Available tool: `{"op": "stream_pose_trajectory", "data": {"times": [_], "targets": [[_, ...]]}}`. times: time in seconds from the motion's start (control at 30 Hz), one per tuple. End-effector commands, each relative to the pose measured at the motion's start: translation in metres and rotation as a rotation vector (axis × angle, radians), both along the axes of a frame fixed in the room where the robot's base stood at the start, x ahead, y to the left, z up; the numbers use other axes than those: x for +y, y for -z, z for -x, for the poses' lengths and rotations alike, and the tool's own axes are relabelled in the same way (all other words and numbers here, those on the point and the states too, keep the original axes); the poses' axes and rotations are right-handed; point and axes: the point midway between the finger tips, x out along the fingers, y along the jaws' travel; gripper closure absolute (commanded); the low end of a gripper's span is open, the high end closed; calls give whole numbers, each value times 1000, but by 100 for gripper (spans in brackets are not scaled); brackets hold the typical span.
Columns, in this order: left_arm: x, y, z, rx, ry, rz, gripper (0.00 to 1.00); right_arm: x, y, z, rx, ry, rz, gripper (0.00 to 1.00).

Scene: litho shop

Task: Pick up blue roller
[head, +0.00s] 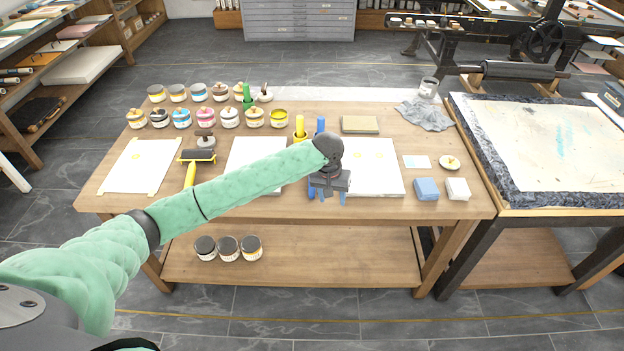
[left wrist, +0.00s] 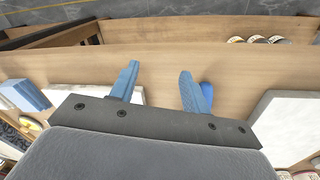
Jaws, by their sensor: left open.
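My left gripper (head: 333,198) hangs over the front part of the worktable, between two white sheets. Its two blue fingers (left wrist: 157,85) are apart, with nothing between them. A blue handle, seemingly the blue roller's (left wrist: 207,95), shows just beyond the right finger in the left wrist view. In the head view a bit of this blue roller (head: 311,191) shows left of the fingers; the rest is hidden by my gripper. I cannot tell whether finger and handle touch. My right gripper is not in view.
A yellow-handled roller (head: 190,176) lies to the left. Upright yellow (head: 299,126) and blue (head: 321,124) tools stand behind my wrist. Several ink jars (head: 205,117) fill the back left. Blue (head: 426,189) and white (head: 457,189) blocks sit on the right. The table's front edge (head: 290,216) is close.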

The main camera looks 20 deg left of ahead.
Motion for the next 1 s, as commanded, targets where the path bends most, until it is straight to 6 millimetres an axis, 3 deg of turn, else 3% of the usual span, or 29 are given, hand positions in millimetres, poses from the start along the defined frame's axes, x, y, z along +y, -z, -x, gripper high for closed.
{"op": "stream_pose_trajectory", "data": {"times": [0.2,0.43,0.63,1.0], "targets": [[47,-31,-46,31,-129,-56,53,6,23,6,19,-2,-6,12],[86,-59,-78,57,-248,-90,53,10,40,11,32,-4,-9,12],[97,-65,-85,65,-285,-98,53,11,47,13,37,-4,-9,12],[96,-39,-85,66,-286,-98,53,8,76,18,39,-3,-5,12]]}}
